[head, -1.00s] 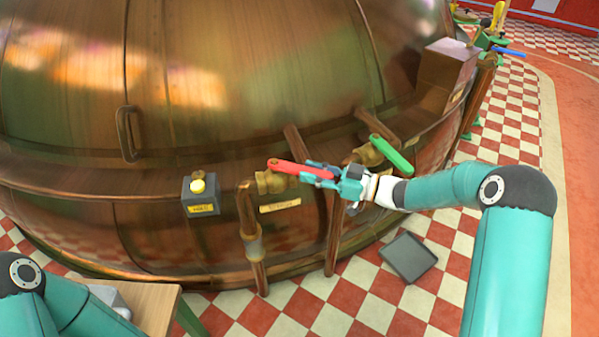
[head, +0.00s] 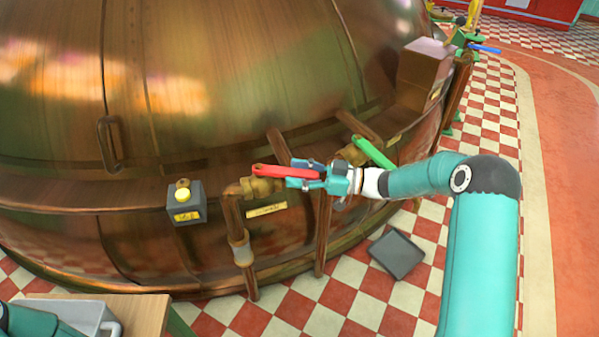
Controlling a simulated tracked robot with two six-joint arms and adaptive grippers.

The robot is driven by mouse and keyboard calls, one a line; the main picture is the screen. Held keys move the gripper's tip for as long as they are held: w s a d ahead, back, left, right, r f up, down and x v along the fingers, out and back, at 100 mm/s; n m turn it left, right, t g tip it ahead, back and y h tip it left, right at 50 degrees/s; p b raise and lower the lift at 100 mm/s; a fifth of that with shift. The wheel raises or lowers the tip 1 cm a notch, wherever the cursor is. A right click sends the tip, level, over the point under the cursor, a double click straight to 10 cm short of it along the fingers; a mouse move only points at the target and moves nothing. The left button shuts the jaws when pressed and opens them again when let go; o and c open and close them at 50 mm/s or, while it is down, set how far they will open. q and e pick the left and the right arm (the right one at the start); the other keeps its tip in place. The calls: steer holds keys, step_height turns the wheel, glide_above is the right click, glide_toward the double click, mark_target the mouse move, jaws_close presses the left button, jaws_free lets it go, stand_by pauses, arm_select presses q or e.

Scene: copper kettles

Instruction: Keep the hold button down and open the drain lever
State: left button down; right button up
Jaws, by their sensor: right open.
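The yellow button (head: 182,195) sits on a small grey box (head: 186,207) with a yellow label, on the front of the copper kettle. Nothing of mine touches it. To its right, a red lever (head: 275,171) lies nearly level on a brass valve with a pale label (head: 267,209) too small to read. My right gripper (head: 299,174) is open at the lever's right end, with its fingers above and below the handle. I cannot tell whether they touch it. My left gripper is out of view; only part of that arm shows at the lower left.
A green lever (head: 373,152) on another valve is just behind my right gripper. Copper pipes (head: 322,235) run down below the valves. A grey tray (head: 397,255) lies on the checkered floor. A wooden table (head: 147,312) with a grey bin (head: 98,314) is at the lower left.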

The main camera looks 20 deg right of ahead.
steer(key=shift+d, duration=0.1)
steer(key=v, duration=1.2)
